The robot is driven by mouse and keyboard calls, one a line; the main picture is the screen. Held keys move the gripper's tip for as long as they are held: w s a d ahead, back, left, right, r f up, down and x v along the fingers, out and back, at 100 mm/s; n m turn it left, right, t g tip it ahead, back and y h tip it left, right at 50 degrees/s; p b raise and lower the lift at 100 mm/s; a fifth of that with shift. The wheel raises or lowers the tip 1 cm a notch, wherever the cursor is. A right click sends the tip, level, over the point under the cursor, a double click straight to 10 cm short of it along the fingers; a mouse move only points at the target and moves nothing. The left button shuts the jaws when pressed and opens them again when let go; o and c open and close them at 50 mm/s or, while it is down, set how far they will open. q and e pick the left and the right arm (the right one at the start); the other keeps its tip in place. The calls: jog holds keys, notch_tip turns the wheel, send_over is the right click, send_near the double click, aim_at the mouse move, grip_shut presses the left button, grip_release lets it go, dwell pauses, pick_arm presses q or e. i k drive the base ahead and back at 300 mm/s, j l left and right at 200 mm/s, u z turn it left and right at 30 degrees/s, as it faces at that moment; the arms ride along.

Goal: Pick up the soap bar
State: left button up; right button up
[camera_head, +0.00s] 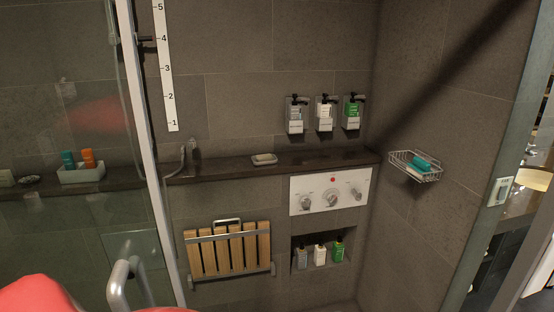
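A pale soap bar (264,157) lies in a small light dish (264,163) on the dark stone ledge (220,167) along the back wall. A teal bar-shaped thing (422,163) lies in the wire basket (416,177) on the right wall; I cannot tell whether it is also soap. Neither of my grippers is in view, and nothing is seen touching the soap bar or the dish.
A glass panel with a pale frame (148,130) stands at left, with a metal handle (118,285) at lower left. A folded wooden seat (229,250) and a white control panel (331,193) are below the ledge. Dispensers (325,114) hang above. The ledge around the dish is clear.

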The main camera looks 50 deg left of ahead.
aim_at(265, 157)
jog(key=i+u, duration=0.35)
jog(key=u, duration=0.15)
jog(key=i+l+u, duration=0.2)
jog(key=u, duration=0.25)
jog(key=i+l, duration=0.05)
